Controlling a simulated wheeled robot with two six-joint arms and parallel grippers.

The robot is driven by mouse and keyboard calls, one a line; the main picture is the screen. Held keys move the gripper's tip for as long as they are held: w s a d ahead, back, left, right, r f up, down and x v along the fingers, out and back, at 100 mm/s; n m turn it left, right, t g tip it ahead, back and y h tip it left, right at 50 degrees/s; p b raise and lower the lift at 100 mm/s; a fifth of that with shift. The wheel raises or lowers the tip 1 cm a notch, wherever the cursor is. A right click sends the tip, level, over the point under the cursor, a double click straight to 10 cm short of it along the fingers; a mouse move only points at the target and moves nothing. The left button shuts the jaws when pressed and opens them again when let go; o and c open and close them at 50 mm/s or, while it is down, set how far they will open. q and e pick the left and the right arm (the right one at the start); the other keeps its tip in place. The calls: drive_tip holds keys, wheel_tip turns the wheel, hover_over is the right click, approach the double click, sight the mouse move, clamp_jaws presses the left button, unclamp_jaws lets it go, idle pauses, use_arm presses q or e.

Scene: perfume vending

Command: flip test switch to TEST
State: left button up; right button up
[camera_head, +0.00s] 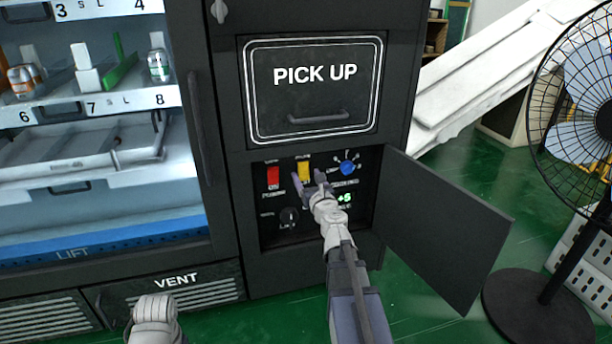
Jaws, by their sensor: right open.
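A recessed control panel (270,235) sits below the PICK UP hatch, behind an opened door. It holds a red switch (273,177) at the left and a yellow switch (304,170) in the middle. The small labels around the yellow switch are too blurred or covered to read surely. My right gripper (309,180) is open at the panel, its fingertips on either side of the yellow switch's lower part. I cannot tell whether they touch it. Of my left gripper (155,310) only the pale body shows at the bottom left; its fingers are hidden.
The panel also has a blue knob (347,168), a black knob (289,216) and a green display (344,198). The opened panel door (440,225) sticks out at the right. A black fan (545,310) stands farther right. A glass-fronted lift bay (90,215) is at the left.

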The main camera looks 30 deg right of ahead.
drive_tip(key=shift+x, duration=0.8)
drive_tip(key=shift+s, duration=0.1)
drive_tip(key=shift+c, duration=0.4)
clamp_jaws()
